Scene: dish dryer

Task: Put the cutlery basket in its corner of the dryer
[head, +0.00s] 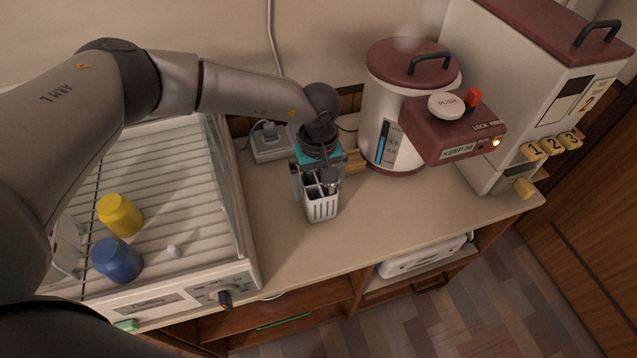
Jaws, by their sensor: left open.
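The cutlery basket (321,207) is a small white slotted holder with compartments. It stands upright on the counter, right of the dryer. My left gripper (325,185) is directly over it, pointing down, with its jaws open at the basket's top. The wrist hides the back of the basket, and I cannot tell whether the fingers touch it. The dish dryer (190,240) is at the left, with a wire rack and a clear side wall. My left arm covers part of its back. My right gripper is not in view.
A yellow cup (121,215) and a blue cup (117,260) stand on the dryer rack, with a small white item (173,251) nearby. A water boiler (398,110) and a rice dispenser (535,90) stand at the right. A power strip (270,143) lies behind. The front counter is clear.

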